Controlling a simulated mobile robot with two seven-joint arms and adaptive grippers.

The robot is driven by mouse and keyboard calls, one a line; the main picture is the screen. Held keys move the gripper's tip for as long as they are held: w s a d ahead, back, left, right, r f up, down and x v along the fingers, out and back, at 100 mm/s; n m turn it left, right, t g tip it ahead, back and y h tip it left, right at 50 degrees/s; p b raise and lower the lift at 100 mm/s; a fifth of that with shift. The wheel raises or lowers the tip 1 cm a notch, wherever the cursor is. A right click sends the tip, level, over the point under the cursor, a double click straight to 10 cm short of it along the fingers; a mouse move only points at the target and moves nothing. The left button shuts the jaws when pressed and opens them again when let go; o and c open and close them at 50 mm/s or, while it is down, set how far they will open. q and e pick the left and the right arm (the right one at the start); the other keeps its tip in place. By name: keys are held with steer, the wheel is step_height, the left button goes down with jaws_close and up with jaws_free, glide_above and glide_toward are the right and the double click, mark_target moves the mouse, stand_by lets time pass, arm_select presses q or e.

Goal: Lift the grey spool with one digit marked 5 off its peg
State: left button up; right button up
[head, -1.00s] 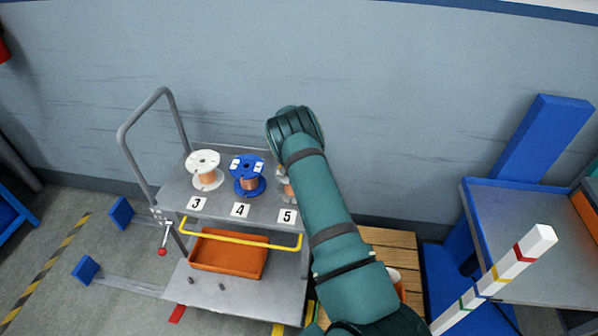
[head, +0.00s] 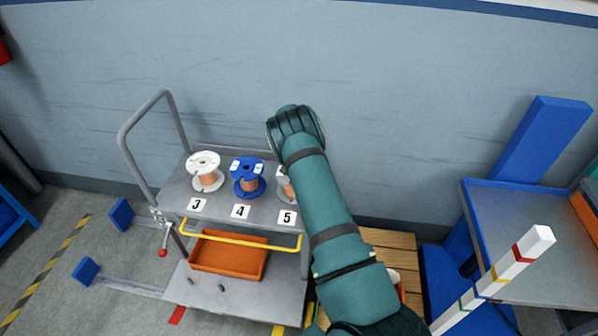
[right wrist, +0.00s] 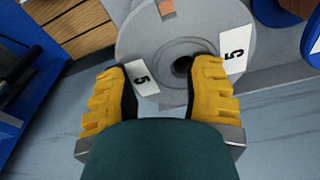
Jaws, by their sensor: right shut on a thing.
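The grey spool (right wrist: 175,28) shows in the right wrist view with white labels marked 5 on its round face. In the head view only a sliver of the spool (head: 283,188) shows at the right end of the cart's top deck, behind my right arm. My right gripper (right wrist: 166,74) is shut on the spool, its two yellow fingers on either side of a label near the hub. The peg and the exact finger contact are hidden. The deck carries a plate marked 5 (head: 287,217) in front of the spool. My left gripper is not in view.
A blue spool (head: 247,187) and a white spool (head: 205,180) stand to the left on the same deck (head: 225,208). A grey handle (head: 126,150) rises at the cart's left end. An orange tray (head: 228,260) sits below. A wooden crate (head: 390,242) stands to the right.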

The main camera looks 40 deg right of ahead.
steer(key=shift+s+a+f, duration=0.15)
steer(key=shift+a+f, duration=0.05)
jaws_close()
steer(key=shift+w+d+r, duration=0.1)
steer(key=shift+w+r, duration=0.1)
steer(key=shift+r, duration=0.15)
steer(key=shift+r+p, duration=0.6)
steer(key=shift+r, duration=0.5)
steer(key=shift+o, duration=0.8)
jaws_free()
